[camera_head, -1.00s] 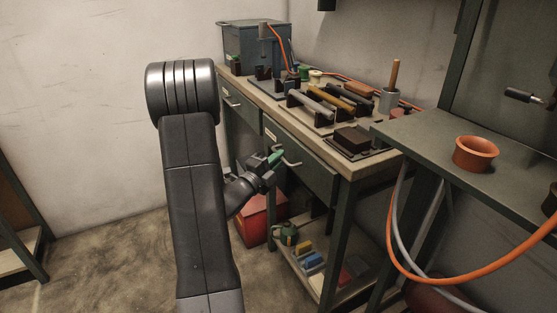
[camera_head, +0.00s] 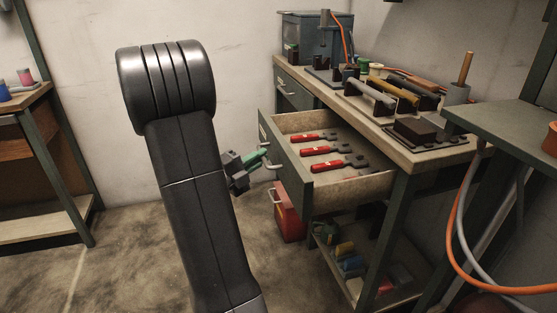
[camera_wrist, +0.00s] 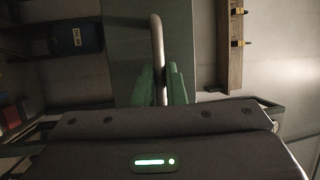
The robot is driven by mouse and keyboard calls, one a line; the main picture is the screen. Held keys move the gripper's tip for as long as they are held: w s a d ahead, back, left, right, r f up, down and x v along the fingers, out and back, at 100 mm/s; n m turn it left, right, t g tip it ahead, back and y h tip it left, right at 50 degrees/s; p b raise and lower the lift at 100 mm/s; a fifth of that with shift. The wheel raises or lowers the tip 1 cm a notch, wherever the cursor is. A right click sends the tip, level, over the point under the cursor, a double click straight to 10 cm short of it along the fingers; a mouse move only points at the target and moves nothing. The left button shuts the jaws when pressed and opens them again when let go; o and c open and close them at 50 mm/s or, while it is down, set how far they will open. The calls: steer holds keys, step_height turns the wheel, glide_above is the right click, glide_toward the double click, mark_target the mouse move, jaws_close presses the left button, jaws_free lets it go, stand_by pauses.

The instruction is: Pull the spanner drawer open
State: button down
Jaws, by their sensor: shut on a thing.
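The spanner drawer (camera_head: 350,192) stands pulled out from the workbench in the head view. Three red-handled spanners (camera_head: 326,150) lie inside it on its pale floor. My gripper (camera_head: 263,155) is at the drawer's front, its green fingers at the metal bar handle (camera_head: 273,165). In the wrist view the fingers (camera_wrist: 160,85) are shut on the handle (camera_wrist: 157,35), one on each side of the bar. The green drawer front (camera_wrist: 120,40) shows behind the handle. My arm hides part of the gripper in the head view.
The bench top (camera_head: 360,118) holds tools on racks and a hammer-like handle in a cup (camera_head: 459,90). A red box (camera_head: 289,215) stands on the floor below the drawer. A side table (camera_head: 505,125) with hanging orange hose is at right. Open floor lies left.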

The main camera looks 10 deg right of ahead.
steer(key=shift+s+a, duration=0.15)
steer(key=shift+a, duration=1)
steer(key=c, duration=1.5)
jaws_free()
steer(key=p+v, duration=0.2)
steer(key=v, duration=1.1)
steer(key=shift+s+a, duration=0.2)
steer(key=shift+a, duration=0.2)
steer(key=b+x, duration=0.2)
steer(key=x, duration=1.2)
steer(key=shift+d+f, duration=0.1)
steer(key=shift+d, duration=0.05)
